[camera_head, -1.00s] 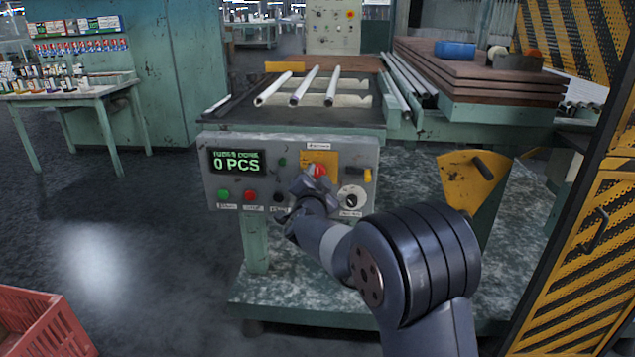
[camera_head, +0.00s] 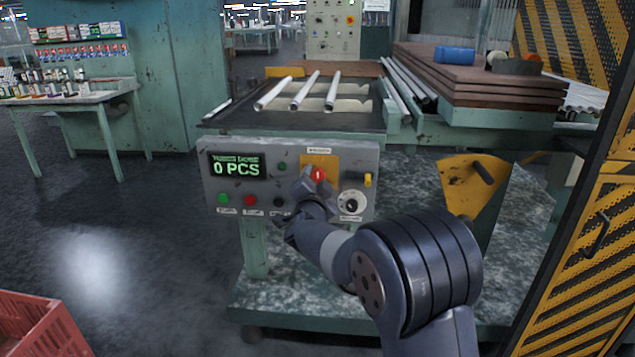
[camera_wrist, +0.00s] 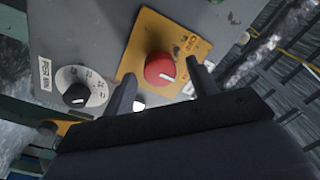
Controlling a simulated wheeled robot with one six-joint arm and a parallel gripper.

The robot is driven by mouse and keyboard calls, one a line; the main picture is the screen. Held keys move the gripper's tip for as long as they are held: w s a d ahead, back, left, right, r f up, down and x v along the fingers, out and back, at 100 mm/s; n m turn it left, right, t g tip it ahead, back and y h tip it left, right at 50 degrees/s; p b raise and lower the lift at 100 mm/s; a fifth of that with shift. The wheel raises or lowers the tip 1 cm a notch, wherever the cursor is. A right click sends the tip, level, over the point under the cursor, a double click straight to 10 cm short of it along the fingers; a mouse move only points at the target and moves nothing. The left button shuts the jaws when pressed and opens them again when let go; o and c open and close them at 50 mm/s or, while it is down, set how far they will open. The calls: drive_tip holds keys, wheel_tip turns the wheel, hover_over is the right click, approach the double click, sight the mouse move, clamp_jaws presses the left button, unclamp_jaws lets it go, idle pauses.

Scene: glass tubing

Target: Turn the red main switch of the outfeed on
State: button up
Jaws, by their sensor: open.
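The red main switch (camera_head: 318,174) is a round knob on a yellow plate (camera_head: 327,160) on the grey outfeed control panel (camera_head: 375,160). My gripper (camera_head: 312,182) is in front of the panel at the switch. In the wrist view my gripper (camera_wrist: 165,88) is open, with one finger on either side of the red knob's lower part. Whether the fingers touch it I cannot tell.
A black-and-white dial (camera_head: 351,204) and a small yellow part (camera_head: 367,180) sit right of the switch. Green (camera_head: 222,199) and red (camera_head: 250,200) buttons and a display (camera_head: 237,167) reading 0 PCS are to the left. Glass tubes (camera_head: 302,92) lie above the panel.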

drive_tip(key=s+p, duration=0.1)
drive_tip(key=s, duration=0.9)
drive_tip(key=shift+s+a+f, duration=0.15)
drive_tip(key=shift+s+f, duration=0.05)
drive_tip(key=shift+s, duration=0.2)
drive_tip(key=w+b, duration=0.1)
drive_tip(key=w, duration=0.9)
drive_tip(key=shift+w+r, duration=0.15)
drive_tip(key=shift+w+d, duration=0.2)
drive_tip(key=shift+w, duration=0.1)
drive_tip(key=shift+s, duration=0.15)
